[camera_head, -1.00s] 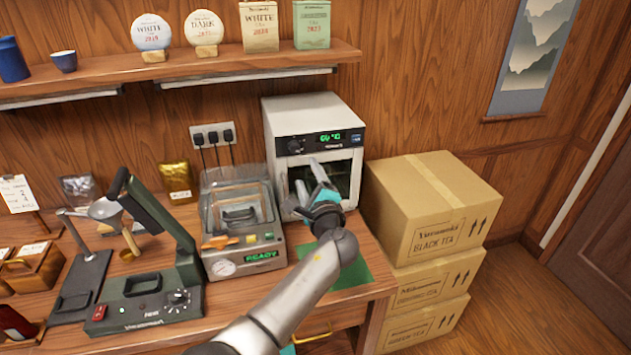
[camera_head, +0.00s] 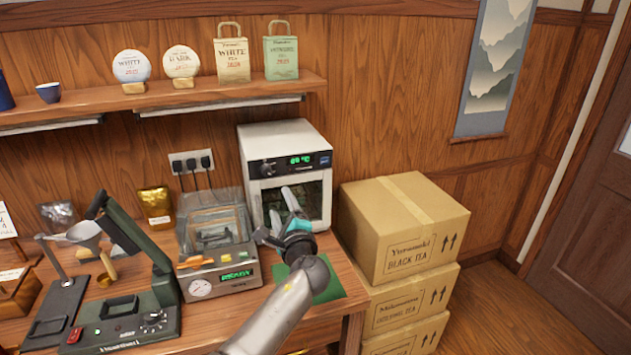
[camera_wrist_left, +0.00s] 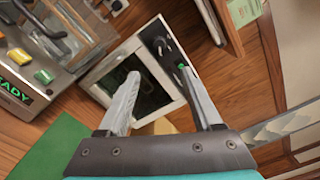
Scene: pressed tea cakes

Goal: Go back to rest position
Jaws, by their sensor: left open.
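My left gripper (camera_head: 287,207) is open and empty. In the head view it stands in front of the white oven-like box (camera_head: 286,170), which has a green lit display and a dark window. In the left wrist view the two fingers of my left gripper (camera_wrist_left: 165,88) are spread, with the box's front (camera_wrist_left: 135,72) behind them. I cannot tell whether the fingers touch the box. My left arm comes in from the bottom of the head view. My right gripper is in neither view.
The vacuum sealer (camera_head: 217,240) stands just left of the gripper, and the dark green press (camera_head: 125,320) farther left. Stacked cartons (camera_head: 403,230) stand close on the right. A green mat (camera_head: 327,290) lies under the arm. The shelf (camera_head: 215,97) with tea cakes and bags hangs above.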

